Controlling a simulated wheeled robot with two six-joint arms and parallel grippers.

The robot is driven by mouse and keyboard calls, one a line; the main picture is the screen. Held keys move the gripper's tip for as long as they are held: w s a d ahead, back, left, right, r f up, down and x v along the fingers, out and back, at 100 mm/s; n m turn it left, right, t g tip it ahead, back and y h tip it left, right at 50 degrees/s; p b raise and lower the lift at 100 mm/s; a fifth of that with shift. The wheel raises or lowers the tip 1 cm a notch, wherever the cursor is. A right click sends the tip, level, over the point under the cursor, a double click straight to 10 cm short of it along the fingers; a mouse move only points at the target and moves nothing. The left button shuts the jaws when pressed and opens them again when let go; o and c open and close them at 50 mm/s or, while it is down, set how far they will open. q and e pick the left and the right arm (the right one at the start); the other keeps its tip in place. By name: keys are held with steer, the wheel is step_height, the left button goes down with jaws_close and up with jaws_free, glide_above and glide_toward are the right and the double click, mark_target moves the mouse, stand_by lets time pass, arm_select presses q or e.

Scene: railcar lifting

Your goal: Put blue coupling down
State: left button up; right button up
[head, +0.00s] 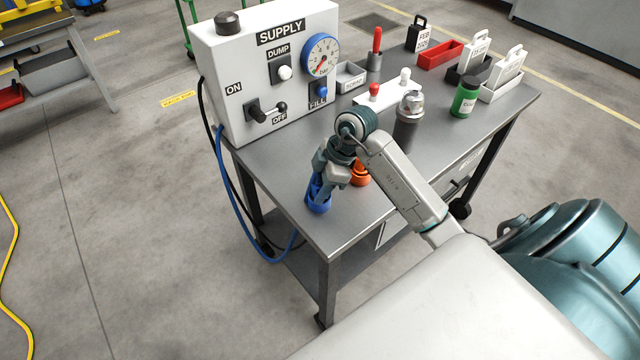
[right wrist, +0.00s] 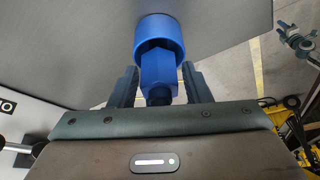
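The blue coupling (head: 318,198) is at the near left corner of the grey table (head: 346,228). In the right wrist view, the blue coupling (right wrist: 158,66) has its wide round end toward the grey surface and its hex part between my fingers. My right gripper (head: 324,182) is over that corner, around the coupling. In the right wrist view, the fingers of my right gripper (right wrist: 160,84) stand on both sides of the hex part, with narrow gaps visible. Whether the coupling's end touches the tabletop is hard to tell.
An orange coupling (head: 361,176) is just right of my right gripper, partly hidden by it. The white supply box (head: 232,84) with gauge and switches stands behind. A blue hose (head: 238,225) hangs at the table's left side. A dark cylinder (head: 407,125) stands to the right.

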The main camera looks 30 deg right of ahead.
steer(key=shift+o, duration=0.4)
steer(key=shift+r, duration=0.15)
steer(key=b+v, duration=0.2)
steer(key=v, duration=1)
steer(key=shift+b, duration=0.35)
